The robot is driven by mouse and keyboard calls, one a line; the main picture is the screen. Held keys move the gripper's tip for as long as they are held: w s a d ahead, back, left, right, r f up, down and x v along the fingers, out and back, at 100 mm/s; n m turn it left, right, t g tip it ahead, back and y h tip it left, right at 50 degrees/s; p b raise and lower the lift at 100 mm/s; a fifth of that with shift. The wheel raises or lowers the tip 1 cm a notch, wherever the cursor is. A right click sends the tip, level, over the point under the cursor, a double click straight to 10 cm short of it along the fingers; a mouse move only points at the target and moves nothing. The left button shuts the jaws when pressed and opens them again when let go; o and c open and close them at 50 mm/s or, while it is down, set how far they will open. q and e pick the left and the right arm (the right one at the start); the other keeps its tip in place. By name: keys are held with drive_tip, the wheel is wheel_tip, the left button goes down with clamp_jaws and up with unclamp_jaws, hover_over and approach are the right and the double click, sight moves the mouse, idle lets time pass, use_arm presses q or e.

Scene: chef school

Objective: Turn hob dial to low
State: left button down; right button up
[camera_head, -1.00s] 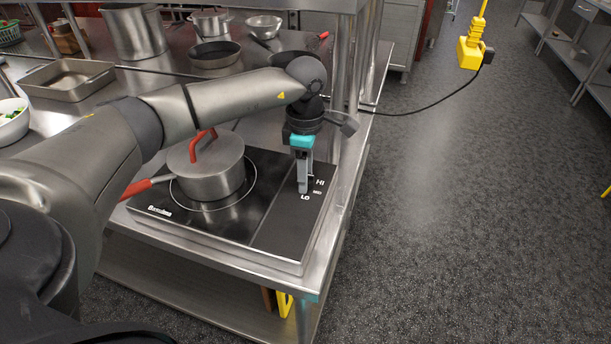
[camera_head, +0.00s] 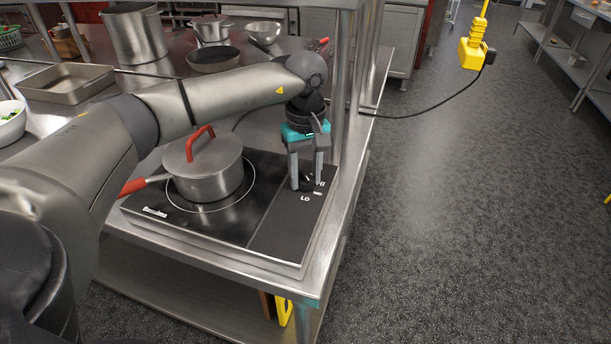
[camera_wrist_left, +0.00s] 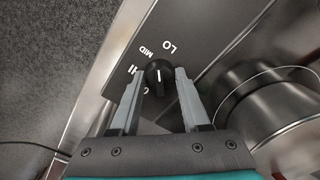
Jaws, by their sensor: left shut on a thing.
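The black hob dial (camera_wrist_left: 158,72) sits between the two grey fingers of my left gripper (camera_wrist_left: 155,80) in the left wrist view. A white line on the dial points up the picture, roughly between MID and LO. The labels LO (camera_wrist_left: 168,47), MID (camera_wrist_left: 146,51) and HI (camera_wrist_left: 132,70) lie around it. In the head view my left gripper (camera_head: 306,184) points down at the hob's right part, its fingers side by side and shut on the dial, which is mostly hidden there. The black hob (camera_head: 280,225) is set in a steel counter. My right gripper is not in view.
A lidded steel pot (camera_head: 208,178) with red handles stands on the hob, left of my gripper. A steel post (camera_head: 350,80) rises close behind the gripper. A pan (camera_head: 213,58) and a tray (camera_head: 65,84) stand further back. Open floor lies to the right.

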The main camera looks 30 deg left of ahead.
sight(305, 175)
use_arm(q)
drive_tip(key=shift+m+b, duration=0.35)
drive_tip(key=shift+m, duration=1.75)
drive_tip(key=shift+c, duration=1.8)
unclamp_jaws()
drive_tip(key=shift+r, duration=0.1)
wheel_tip(305, 175, up, 15)
drive_tip(key=p, duration=0.1)
drive_tip(key=shift+p, duration=0.35)
